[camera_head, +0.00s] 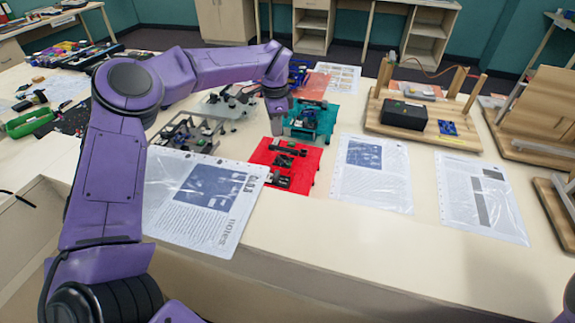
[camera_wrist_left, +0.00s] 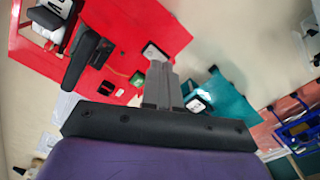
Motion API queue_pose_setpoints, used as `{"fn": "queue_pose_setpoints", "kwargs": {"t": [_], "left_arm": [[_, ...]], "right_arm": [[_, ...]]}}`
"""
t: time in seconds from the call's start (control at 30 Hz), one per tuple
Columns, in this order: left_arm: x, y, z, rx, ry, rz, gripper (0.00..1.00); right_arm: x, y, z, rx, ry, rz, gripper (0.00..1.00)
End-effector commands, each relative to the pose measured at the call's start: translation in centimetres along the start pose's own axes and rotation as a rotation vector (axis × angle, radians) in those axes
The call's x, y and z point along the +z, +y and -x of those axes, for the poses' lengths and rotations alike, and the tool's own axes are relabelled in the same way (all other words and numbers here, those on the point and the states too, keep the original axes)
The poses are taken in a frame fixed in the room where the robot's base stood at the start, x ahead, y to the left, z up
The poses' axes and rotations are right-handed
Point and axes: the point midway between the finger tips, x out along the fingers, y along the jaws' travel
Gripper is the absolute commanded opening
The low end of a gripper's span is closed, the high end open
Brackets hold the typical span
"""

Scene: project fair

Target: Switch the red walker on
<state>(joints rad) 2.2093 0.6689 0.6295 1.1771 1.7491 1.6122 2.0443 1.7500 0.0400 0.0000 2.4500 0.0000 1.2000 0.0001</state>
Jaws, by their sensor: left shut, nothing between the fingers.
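The red walker (camera_head: 304,180) lies on the table in front of me, a flat red plate with dark parts mounted on it. In the left wrist view, the red walker (camera_wrist_left: 140,28) fills the upper left, with a black block and a small green part on it. My left gripper (camera_head: 278,132) is above the far left edge of the red walker, pointing down. In the left wrist view, the left gripper's fingers (camera_wrist_left: 164,80) are together with nothing between them, close to the plate's edge. I cannot tell whether they touch it. My right gripper is not in view.
A teal walker (camera_head: 322,122) stands just behind the red one, and a grey one (camera_head: 190,130) to the left. Printed sheets (camera_head: 203,205) (camera_head: 370,172) lie at both sides. A wooden board with a black box (camera_head: 404,114) stands at back right.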

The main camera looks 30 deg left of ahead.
Motion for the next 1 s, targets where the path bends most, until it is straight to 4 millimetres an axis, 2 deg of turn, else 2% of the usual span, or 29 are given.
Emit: {"fn": "queue_pose_setpoints", "kwargs": {"t": [1.0], "left_arm": [[0.00,0.00,-0.73,0.000,0.000,0.000,0.00]], "right_arm": [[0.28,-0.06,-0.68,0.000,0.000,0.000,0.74]]}}
